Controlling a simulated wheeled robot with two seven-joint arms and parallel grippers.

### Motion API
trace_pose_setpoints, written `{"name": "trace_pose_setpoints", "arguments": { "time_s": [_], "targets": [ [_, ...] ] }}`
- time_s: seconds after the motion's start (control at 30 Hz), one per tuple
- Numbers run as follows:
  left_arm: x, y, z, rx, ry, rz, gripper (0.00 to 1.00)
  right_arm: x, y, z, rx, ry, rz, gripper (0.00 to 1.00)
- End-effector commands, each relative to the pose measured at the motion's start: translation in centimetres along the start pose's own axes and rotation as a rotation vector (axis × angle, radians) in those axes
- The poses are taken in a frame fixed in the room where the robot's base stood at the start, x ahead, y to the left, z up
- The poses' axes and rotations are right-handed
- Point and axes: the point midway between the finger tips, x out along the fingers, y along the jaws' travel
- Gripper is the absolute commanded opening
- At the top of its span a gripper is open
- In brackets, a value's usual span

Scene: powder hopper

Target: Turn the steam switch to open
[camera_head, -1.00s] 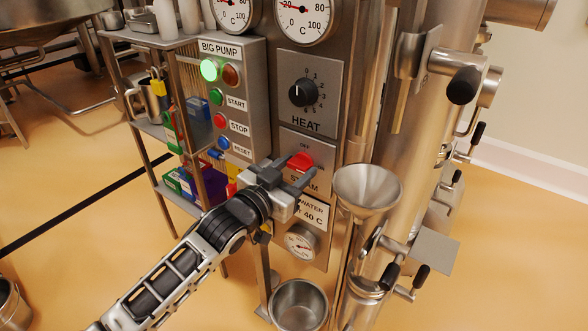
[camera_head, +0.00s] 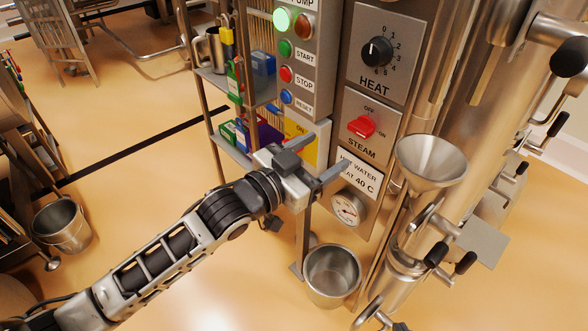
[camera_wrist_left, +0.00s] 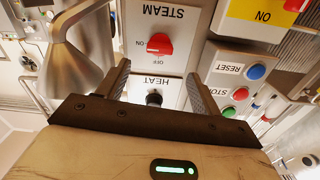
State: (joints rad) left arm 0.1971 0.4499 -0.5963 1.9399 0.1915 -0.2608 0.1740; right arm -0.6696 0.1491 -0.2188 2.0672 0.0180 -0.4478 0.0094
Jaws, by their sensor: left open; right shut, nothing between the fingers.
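The red steam switch (camera_head: 362,126) is a knob on a grey plate (camera_head: 352,145) marked OFF above, ON at the right and STEAM below. Its red handle lies roughly crosswise; I cannot tell exactly which label it points to. My left gripper (camera_head: 333,152) is open and empty, below and left of the switch, apart from it. In the left wrist view the picture is upside down. There the switch (camera_wrist_left: 160,44) shows beyond the gap between the open fingers (camera_wrist_left: 157,72). My right gripper is not in view.
The heat dial (camera_head: 377,51) sits above the steam plate. The start, stop and reset buttons (camera_head: 287,74) are to its left. A steel funnel (camera_head: 432,160) stands close at the right, and a steel pot (camera_head: 332,274) is below. Open floor lies at the left.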

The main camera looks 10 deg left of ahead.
Motion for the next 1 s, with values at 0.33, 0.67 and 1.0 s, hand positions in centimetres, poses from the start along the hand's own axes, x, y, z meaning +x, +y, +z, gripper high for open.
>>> {"name": "trace_pose_setpoints", "arguments": {
  "time_s": [0.33, 0.67, 1.0],
  "targets": [
    [-5.8, 0.0, 0.1, 0.0, -0.002, 0.0, 0.65, 0.3, 0.1, 0.0, -0.001, 0.009, -0.003, 0.0],
    [-6.4, 0.0, 0.0, 0.0, 0.0, 0.0, 0.65, 0.3, 0.1, -0.2, 0.001, 0.012, -0.004, 0.0],
    [-6.4, 0.0, 0.0, 0.001, 0.0, 0.0, 0.65, 0.3, -0.1, -0.2, 0.009, 0.014, -0.004, 0.0]
  ]
}}
